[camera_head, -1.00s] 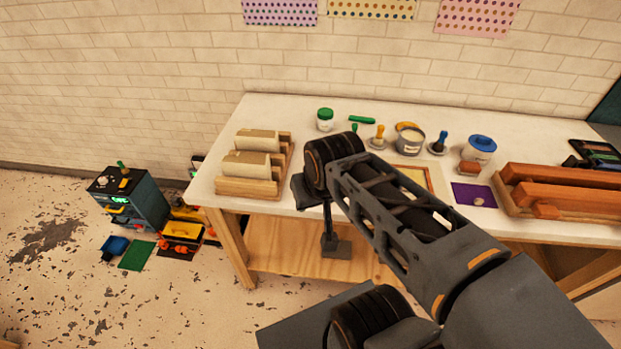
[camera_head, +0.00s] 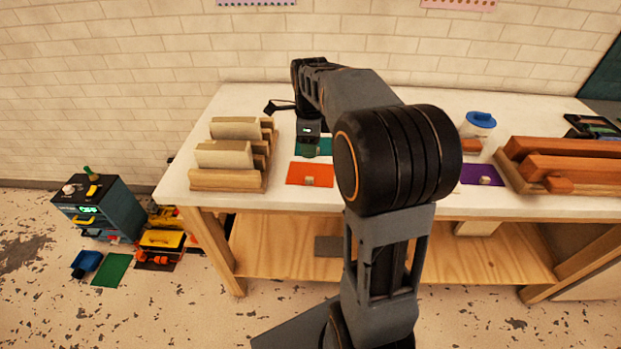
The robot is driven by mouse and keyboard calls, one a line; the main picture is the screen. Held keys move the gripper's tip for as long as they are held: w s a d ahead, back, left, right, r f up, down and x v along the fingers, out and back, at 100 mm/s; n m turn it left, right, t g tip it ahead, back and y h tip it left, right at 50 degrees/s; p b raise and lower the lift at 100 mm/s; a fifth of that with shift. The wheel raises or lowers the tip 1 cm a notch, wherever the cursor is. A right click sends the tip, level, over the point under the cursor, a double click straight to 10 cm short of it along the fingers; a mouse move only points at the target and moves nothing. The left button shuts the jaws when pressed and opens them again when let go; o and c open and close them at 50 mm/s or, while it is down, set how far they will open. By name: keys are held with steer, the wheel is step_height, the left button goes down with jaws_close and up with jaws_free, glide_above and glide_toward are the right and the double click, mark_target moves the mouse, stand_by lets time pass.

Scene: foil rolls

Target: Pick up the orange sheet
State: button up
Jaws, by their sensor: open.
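The orange sheet (camera_head: 296,172) lies flat near the front edge of the white table, between the wooden rack and my arm. A small pale piece (camera_head: 312,182) sits on its front part. My gripper (camera_head: 310,153) is over the table just behind the orange sheet, above a teal sheet (camera_head: 327,147). It points down and looks apart from the orange sheet. Its fingertips are small and hard to make out. My arm covers the table right of the orange sheet.
A wooden rack (camera_head: 228,181) with pale blocks stands close on the left. To the right are a purple sheet (camera_head: 477,173), a blue-lidded tub (camera_head: 480,124) and reddish-brown wooden bars (camera_head: 560,160). A dark cabinet (camera_head: 108,213) stands on the floor at left.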

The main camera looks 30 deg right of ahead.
mark_target(309, 178)
steer(key=f, duration=1.2)
steer(key=shift+a, duration=0.2)
steer(key=shift+c, duration=0.3)
jaws_close()
